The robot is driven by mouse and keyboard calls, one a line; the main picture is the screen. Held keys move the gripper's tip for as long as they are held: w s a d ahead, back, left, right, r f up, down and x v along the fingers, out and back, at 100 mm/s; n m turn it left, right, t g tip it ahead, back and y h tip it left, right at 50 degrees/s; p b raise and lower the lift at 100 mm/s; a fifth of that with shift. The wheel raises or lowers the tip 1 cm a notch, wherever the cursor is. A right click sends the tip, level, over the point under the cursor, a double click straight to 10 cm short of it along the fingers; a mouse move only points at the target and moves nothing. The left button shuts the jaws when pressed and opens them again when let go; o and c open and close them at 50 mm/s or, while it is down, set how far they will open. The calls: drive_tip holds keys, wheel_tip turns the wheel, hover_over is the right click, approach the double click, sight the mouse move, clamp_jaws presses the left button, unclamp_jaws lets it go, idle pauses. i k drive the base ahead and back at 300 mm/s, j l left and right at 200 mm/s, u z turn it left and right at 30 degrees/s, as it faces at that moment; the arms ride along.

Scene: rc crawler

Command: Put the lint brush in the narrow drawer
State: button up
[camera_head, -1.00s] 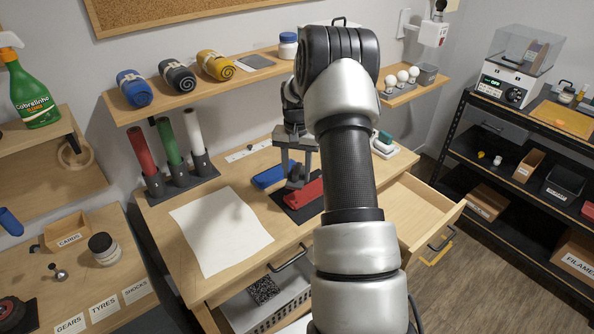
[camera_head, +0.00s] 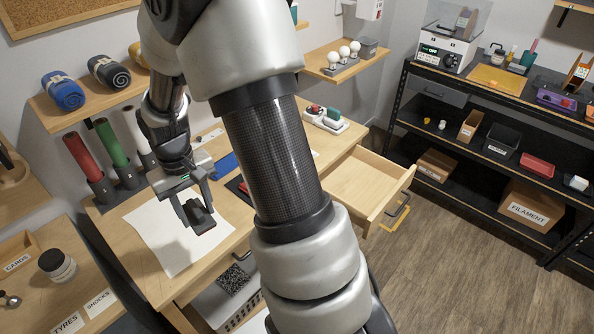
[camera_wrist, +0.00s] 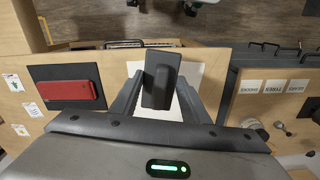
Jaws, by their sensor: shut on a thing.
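My gripper (camera_head: 196,204) is shut on a dark, block-like thing with a narrower raised part, which I take for the lint brush (camera_head: 203,217). It is held above the white sheet on the desk. In the wrist view the lint brush (camera_wrist: 161,82) sits between both fingers. The narrow drawer (camera_head: 366,187) at the desk's right end is pulled open. The part of its inside that shows is bare wood and empty. My arm crosses the picture between gripper and drawer and hides part of the desk.
The white sheet (camera_head: 155,232) lies on the desk. A red thing (camera_wrist: 68,90) lies on a black mat, and a blue thing (camera_head: 224,166) lies behind. A tray of brush-like items (camera_head: 327,118) stands at the desk's back right. Upright coloured tubes (camera_head: 109,142) stand behind the gripper.

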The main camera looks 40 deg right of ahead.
sight(358, 187)
drive_tip(key=l+z, duration=0.4)
drive_tip(key=l, duration=1.4)
